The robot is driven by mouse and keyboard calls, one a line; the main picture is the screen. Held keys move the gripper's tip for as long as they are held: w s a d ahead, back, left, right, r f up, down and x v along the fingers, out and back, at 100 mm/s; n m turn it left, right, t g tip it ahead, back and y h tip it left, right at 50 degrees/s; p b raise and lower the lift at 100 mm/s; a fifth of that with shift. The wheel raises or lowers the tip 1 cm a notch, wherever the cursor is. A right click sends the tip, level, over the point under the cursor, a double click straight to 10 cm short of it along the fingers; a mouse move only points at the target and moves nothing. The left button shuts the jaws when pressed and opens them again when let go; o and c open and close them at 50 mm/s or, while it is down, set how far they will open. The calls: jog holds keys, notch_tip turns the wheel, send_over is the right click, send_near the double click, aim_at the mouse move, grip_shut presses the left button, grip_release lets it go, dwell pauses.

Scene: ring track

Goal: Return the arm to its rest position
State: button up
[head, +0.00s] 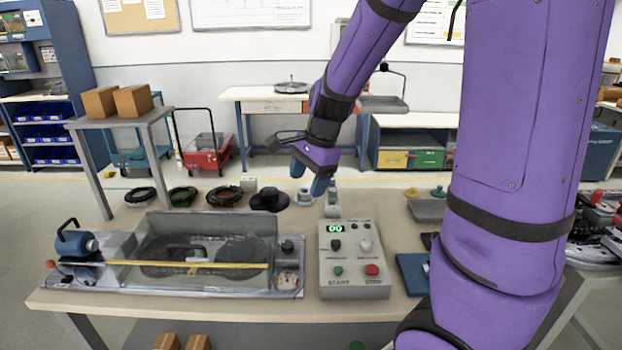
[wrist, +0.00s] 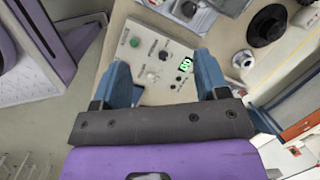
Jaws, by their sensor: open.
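My purple arm reaches over the workbench (head: 230,306) from the right in the head view. My gripper (head: 310,182) hangs at the back of the bench, above and behind the grey control box (head: 350,268). In the wrist view the two blue fingers of my gripper (wrist: 160,82) stand wide apart with nothing between them but the view of the control box (wrist: 150,62) beyond. The box has a green "00" display, knobs, a green button and a red button.
A grey track machine (head: 205,255) with a yellow bar sits on the bench left of the box. Black rings (head: 225,196) and a black flanged part (head: 269,199) lie behind it. A blue tray (head: 412,274) lies right of the box. A side table (head: 120,122) holds cardboard boxes.

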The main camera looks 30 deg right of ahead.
dwell(0.5)
jog(key=s+a+r+n+t+h, duration=0.1)
jog(key=s+a+r+n, duration=0.1)
jog(key=s+r+n, duration=0.5)
jog(key=s+a+r+n+t+h, duration=0.1)
jog(key=s+a+r+n+t, duration=0.1)
jog(key=s+r+n, duration=0.4)
jog(key=shift+s+a+r+n, duration=0.35)
jog(key=shift+s+n, duration=1.65)
jog(key=shift+s, duration=1.45)
